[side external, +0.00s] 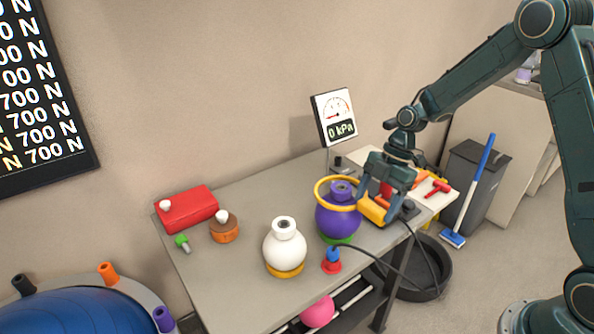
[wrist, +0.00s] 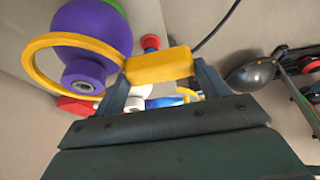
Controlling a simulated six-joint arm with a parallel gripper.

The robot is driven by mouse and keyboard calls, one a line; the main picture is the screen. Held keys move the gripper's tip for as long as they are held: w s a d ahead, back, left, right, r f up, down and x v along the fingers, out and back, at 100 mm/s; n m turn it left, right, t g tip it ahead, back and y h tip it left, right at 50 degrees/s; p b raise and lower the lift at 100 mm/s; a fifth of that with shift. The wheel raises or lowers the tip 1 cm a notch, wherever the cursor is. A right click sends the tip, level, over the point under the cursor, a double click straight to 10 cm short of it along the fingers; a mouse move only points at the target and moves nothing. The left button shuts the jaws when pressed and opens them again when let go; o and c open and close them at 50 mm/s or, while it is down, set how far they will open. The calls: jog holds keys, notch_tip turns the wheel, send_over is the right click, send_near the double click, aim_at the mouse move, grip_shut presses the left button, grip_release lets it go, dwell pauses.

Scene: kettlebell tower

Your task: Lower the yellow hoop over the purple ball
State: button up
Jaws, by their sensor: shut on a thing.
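The purple ball (side external: 338,222), with a purple neck on top, stands on a green ring near the table's right front edge. The yellow hoop (side external: 318,198) is level with the ball's neck, and the neck shows inside the ring in both views. I cannot tell whether it encircles the neck or hangs just above it. In the wrist view the hoop (wrist: 30,55) crosses in front of the purple ball (wrist: 100,35). My gripper (side external: 362,203), right of the ball, is shut on the hoop's yellow block-like grip (wrist: 158,66).
A white ball (side external: 284,247) on a yellow ring stands to the left. A small red and blue piece (side external: 332,262) is close in front of the purple ball. The table's (side external: 260,195) back middle is clear.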

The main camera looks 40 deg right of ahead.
aim_at(360, 202)
jog(key=shift+r, duration=3.25)
